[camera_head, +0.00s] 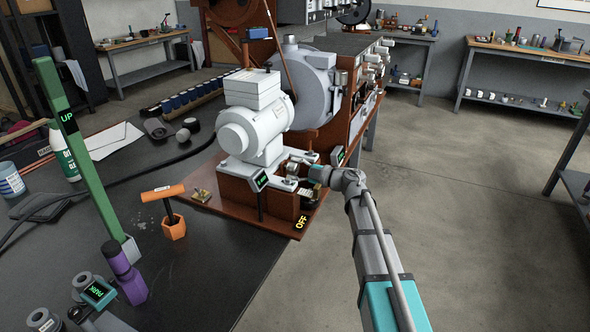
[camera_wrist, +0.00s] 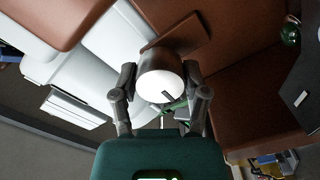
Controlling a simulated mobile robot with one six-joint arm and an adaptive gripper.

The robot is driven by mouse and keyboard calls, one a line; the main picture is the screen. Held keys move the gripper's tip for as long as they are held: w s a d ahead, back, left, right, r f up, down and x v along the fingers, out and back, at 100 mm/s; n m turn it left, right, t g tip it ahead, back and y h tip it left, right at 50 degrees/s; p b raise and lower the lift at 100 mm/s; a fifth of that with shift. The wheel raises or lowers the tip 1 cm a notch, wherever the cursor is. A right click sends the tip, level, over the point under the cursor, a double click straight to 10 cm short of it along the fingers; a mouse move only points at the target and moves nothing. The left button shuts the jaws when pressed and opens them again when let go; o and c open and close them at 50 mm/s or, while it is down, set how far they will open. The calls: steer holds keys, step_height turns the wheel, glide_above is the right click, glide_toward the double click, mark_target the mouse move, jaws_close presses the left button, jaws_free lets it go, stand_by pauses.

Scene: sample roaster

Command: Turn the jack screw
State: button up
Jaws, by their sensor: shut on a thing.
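The jack screw (camera_wrist: 162,84) shows in the wrist view as a round head with a pale, bright end face and a dark slot-like mark. My gripper (camera_wrist: 160,76) has one finger on each side of this head and is shut on it. In the head view my gripper (camera_head: 314,172) is at the right side of the motor's base, low above the red-brown base plate. The grey motor (camera_head: 255,127) sits on that base. The screw's shaft is hidden, and my gripper partly covers the head in the head view.
A black table (camera_head: 190,285) holds an orange T-handled tool (camera_head: 172,215), a green upright post (camera_head: 82,160) marked UP and a purple-handled item (camera_head: 124,272). The floor (camera_head: 450,190) at right is clear.

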steer(key=shift+w, duration=0.1)
steer(key=o, duration=1.1)
steer(key=shift+o, duration=0.2)
steer(key=v, duration=1.2)
